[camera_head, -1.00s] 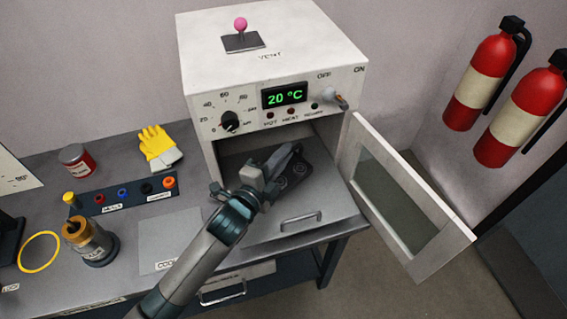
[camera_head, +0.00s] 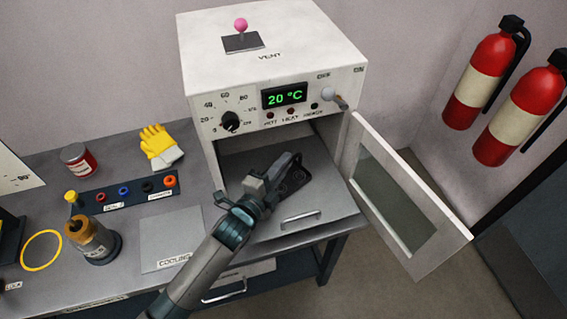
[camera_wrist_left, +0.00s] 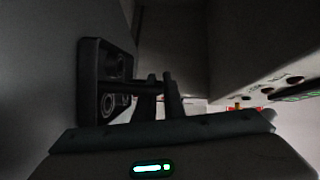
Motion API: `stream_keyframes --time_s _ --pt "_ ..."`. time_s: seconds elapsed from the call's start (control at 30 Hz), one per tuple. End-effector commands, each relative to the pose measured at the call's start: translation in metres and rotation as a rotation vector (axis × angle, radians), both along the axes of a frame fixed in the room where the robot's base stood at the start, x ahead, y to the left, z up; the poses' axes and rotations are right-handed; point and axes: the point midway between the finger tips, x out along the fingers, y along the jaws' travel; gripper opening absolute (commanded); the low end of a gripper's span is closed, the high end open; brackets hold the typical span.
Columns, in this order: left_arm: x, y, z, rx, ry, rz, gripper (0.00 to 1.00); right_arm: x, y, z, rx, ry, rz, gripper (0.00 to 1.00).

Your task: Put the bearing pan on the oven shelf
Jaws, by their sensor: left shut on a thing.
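The bearing pan (camera_head: 297,181) is a small dark tray with round bearings, over the front part of the oven shelf in the head view. Whether it touches the shelf is unclear. It also shows in the wrist view (camera_wrist_left: 92,92), with its handle pointing toward the fingers. My left gripper (camera_head: 276,172) reaches in from the front left and is shut on the pan's handle. The grey oven shelf (camera_head: 325,203) is pulled out, with a bar handle at its front. The white oven (camera_head: 285,50) stands open. My right gripper is not in view.
The oven door (camera_head: 408,200) hangs open to the right. The oven wall rises left of my arm. A cooling plate (camera_head: 170,238), brown bottle (camera_head: 90,238), plug rack (camera_head: 125,192), red jar (camera_head: 76,160) and yellow gloves (camera_head: 160,147) are on the bench at left.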

Motion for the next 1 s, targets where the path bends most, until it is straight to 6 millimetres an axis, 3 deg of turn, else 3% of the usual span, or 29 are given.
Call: stream_keyframes --time_s 0.07,0.17,0.2,0.67,1.0 --pt "0.0 0.0 0.0 -0.001 -0.004 0.0 0.0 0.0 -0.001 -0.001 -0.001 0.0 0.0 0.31" --pt "0.0 0.0 -0.002 0.001 0.0 0.0 0.26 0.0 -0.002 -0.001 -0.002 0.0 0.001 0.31" --pt "0.0 0.0 -0.002 0.001 0.0 0.0 0.28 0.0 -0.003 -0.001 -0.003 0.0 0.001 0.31" --pt "-0.005 0.003 -0.001 0.0 0.001 0.0 0.28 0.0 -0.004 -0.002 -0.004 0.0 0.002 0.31" --pt "-0.047 0.026 0.001 0.0 0.001 0.0 0.28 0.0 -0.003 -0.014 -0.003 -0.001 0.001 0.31"
